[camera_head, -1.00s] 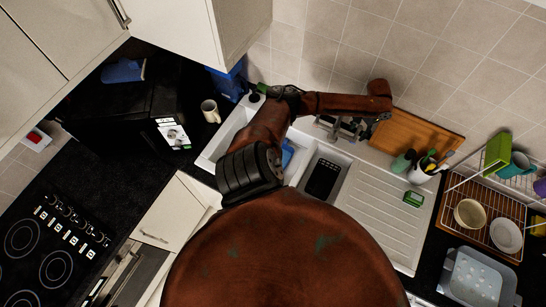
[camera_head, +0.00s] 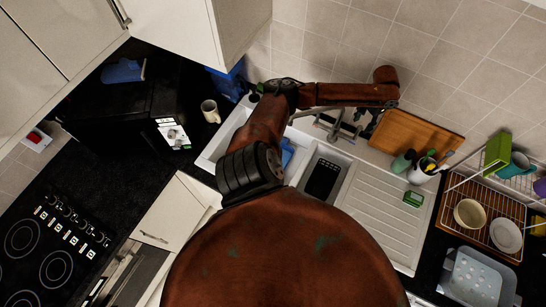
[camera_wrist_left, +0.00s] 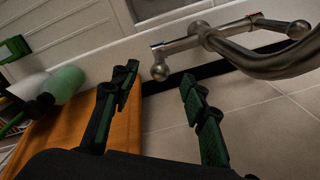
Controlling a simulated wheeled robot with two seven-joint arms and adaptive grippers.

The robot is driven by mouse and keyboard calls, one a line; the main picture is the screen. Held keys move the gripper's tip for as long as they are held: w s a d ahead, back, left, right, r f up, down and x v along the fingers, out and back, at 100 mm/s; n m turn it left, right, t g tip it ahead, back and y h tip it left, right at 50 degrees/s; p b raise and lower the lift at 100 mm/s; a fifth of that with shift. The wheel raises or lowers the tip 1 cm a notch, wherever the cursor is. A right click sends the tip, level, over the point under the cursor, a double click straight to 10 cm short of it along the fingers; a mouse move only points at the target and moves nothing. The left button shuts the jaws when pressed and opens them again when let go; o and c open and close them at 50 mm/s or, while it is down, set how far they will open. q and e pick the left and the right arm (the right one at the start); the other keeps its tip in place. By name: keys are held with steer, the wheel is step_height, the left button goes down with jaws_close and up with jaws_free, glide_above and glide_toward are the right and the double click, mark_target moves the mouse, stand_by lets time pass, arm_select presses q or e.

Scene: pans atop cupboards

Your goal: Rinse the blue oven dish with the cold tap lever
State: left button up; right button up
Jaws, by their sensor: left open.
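A blue item, seemingly the oven dish (camera_head: 287,152), shows in the left basin of the white sink, partly hidden by my left arm. The metal tap (camera_head: 338,124) stands behind the sink; it also shows in the left wrist view (camera_wrist_left: 270,64). There, one ball-ended lever (camera_wrist_left: 160,71) is close to the fingertips and another lever (camera_wrist_left: 298,30) is farther right. In the head view the left gripper (camera_head: 371,123) is right of the tap.
A brown board (camera_head: 415,135) leans behind the drainer, close to my left gripper. A white utensil pot (camera_head: 420,172) and green bottle (camera_head: 402,161) stand in front of it. A mug (camera_head: 210,111) stands left.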

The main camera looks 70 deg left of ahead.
arm_select(q)
steer(key=shift+r, duration=0.1)
steer(key=shift+r, duration=2.45)
steer(key=shift+f, duration=0.1)
